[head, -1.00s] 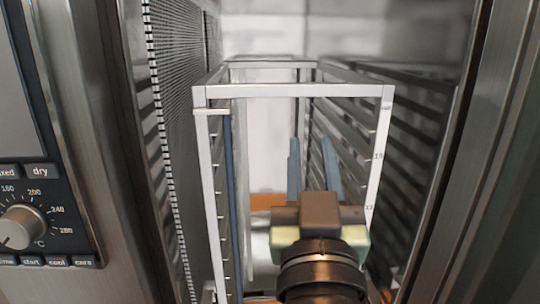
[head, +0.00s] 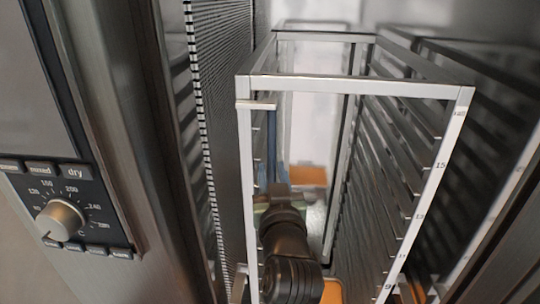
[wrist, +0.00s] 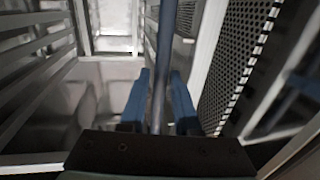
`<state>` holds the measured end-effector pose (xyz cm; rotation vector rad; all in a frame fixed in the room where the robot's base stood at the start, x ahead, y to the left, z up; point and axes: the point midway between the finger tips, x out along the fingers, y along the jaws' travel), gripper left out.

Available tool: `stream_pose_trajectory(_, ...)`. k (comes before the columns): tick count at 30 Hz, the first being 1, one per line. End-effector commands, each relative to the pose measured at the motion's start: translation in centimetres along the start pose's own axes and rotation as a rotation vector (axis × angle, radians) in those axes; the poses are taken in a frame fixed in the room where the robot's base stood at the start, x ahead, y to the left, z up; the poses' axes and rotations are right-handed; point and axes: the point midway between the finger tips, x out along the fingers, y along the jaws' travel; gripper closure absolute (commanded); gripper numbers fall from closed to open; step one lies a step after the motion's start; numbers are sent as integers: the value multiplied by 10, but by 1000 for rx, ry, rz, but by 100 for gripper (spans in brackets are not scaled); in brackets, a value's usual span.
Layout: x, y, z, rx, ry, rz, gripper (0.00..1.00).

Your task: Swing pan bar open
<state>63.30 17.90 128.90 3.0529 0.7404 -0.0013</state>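The pan bar (head: 271,145) is a thin blue-grey upright bar at the left front of the metal rack (head: 360,86), just inside its left post. In the wrist view the bar (wrist: 164,60) runs down the middle, between the two blue fingers of my gripper (wrist: 160,100). The fingers stand apart, one on each side of the bar, with narrow gaps that look clear. In the head view my gripper (head: 277,178) is at the rack's open front, low at the left. My wrist hides the bar's lower part.
The rack stands inside a steel oven cavity. A perforated wall panel (head: 222,80) is close to its left side. The control panel with a dial (head: 60,219) is at far left. Rack rails (head: 400,150) line the right side.

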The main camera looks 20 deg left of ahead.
Motion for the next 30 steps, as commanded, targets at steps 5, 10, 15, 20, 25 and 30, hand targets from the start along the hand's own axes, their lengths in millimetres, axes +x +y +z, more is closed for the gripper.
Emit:
stream_pose_trajectory(5,23,-1,-2,0,-1,-2,69)
stream_pose_trajectory(10,33,-1,-1,0,0,-1,69)
stream_pose_trajectory(15,36,-1,0,0,1,-1,69)
stream_pose_trajectory(20,36,-1,0,0,1,-1,69)
stream_pose_trajectory(25,36,0,0,0,1,-1,94)
stream_pose_trajectory(30,36,0,0,0,0,-1,100)
